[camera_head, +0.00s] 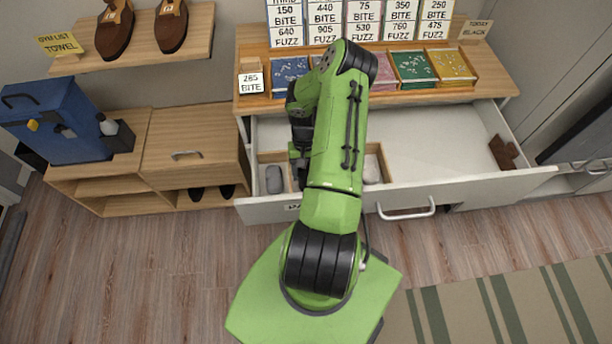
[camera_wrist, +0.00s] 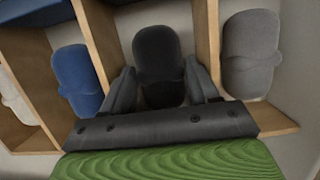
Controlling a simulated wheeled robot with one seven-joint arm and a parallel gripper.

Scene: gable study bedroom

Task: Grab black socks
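The black socks (camera_wrist: 158,48) lie as a rounded dark bundle in one compartment of a wooden divider in the open drawer. In the wrist view, my gripper (camera_wrist: 160,72) is open, with one finger on each side of the near part of the bundle. I cannot tell whether the fingers touch it. In the head view my arm hides the black socks and most of my gripper. A grey pair (camera_wrist: 250,52) lies in the compartment to the right, a blue pair (camera_wrist: 76,78) to the left, and a white pair (camera_wrist: 14,100) farther left.
Wooden dividers (camera_wrist: 100,35) stand close to both sides of my fingers. The drawer (camera_head: 450,185) is pulled out; a brown item (camera_head: 503,153) lies at its right. Trays of coloured packets (camera_head: 413,67) stand above it. A "TODAY BLACK" sign (camera_head: 475,28) stands behind. A blue case (camera_head: 55,120) is at left.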

